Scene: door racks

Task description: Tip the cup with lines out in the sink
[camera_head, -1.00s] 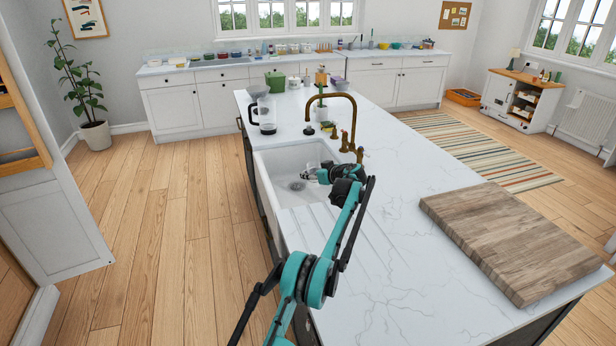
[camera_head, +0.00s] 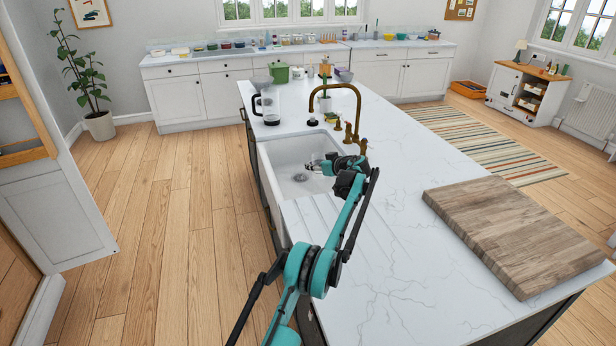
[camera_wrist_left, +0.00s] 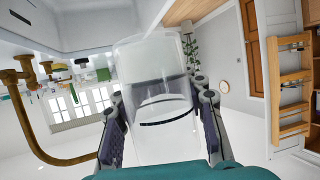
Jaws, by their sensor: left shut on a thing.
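My left gripper (camera_head: 318,165) is over the white sink (camera_head: 284,160), at its right side near the brass faucet (camera_head: 357,105). In the left wrist view its fingers (camera_wrist_left: 160,112) are shut around a clear cup (camera_wrist_left: 150,62). The cup has a dark curved line across its side and another dark band higher in the picture. The wrist view is turned, with the sink and counter at its top, so the cup looks strongly tilted. Whether liquid is inside I cannot tell. In the head view the cup is small and mostly hidden by the gripper. My right gripper is out of view.
A clear coffee pot (camera_head: 268,105) and a green pot (camera_head: 279,72) stand on the island past the sink. A wooden cutting board (camera_head: 515,230) lies at the right. The white counter (camera_head: 400,150) between sink and board is clear. The faucet rises close to my gripper.

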